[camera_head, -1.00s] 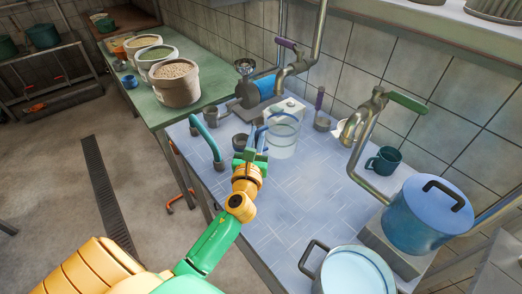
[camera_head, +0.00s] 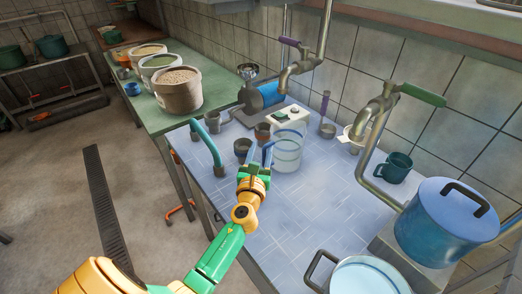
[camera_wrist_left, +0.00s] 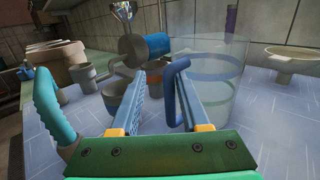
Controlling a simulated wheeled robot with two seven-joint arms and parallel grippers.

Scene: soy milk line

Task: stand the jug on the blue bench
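The jug (camera_head: 288,152) is a clear cylinder with pale blue bands and a blue side handle. It looks upright on the blue tiled bench (camera_head: 310,205), though its base is partly hard to make out. My left gripper (camera_head: 259,158) is at the jug's left, on its handle side. In the left wrist view the gripper (camera_wrist_left: 160,80) is open. The blue handle (camera_wrist_left: 172,92) is between the fingers, close to the right one, and the jug's clear wall (camera_wrist_left: 215,75) is beyond that finger. Contact with the handle cannot be told. My right gripper is out of view.
A curved teal tap (camera_head: 208,147) stands left of my gripper. Small cups, including a dark one (camera_head: 243,147), stand behind it. A teal mug (camera_head: 393,166), a large blue pot (camera_head: 445,225) and another pot (camera_head: 368,276) are to the right. The bench's middle is clear.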

